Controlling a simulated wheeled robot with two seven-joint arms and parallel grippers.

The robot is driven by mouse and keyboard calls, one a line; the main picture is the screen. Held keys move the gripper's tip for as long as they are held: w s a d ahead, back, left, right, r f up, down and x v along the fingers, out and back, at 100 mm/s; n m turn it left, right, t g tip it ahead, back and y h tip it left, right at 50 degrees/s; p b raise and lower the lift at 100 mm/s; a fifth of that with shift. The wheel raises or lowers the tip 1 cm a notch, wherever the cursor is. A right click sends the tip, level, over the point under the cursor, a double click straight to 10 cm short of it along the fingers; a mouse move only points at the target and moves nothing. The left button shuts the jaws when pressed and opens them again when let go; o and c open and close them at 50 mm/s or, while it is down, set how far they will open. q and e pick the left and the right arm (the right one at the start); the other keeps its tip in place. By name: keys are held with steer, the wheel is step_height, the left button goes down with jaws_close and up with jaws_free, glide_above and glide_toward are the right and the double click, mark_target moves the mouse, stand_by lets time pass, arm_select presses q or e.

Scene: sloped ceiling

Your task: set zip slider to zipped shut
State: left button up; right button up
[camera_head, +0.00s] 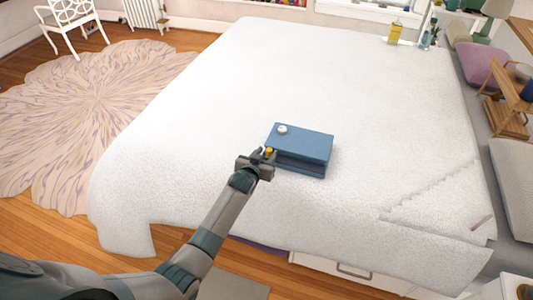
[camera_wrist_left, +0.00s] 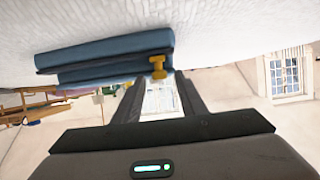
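A blue box-like case (camera_head: 305,145) lies on the white bed, with a dark gap along its front side. It also shows in the left wrist view (camera_wrist_left: 105,52), which is upside down. The small yellow zip slider (camera_head: 269,152) is at the case's left front corner; it shows clearly in the left wrist view (camera_wrist_left: 157,67). My left gripper (camera_head: 262,158) is at that corner. In the left wrist view its fingers (camera_wrist_left: 159,78) are apart, with the slider in line between the tips. I cannot tell whether either finger touches it. My right gripper is not in view.
A small round white object (camera_head: 282,129) sits on top of the case. The white bed (camera_head: 220,100) around it is mostly clear. A wooden stand (camera_head: 508,105) and cushions are at the right. A white chair (camera_head: 72,20) stands at the far left.

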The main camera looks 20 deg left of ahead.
arm_select(q)
steer(key=shift+w+f, duration=0.1)
steer(key=shift+w, duration=0.15)
jaws_close()
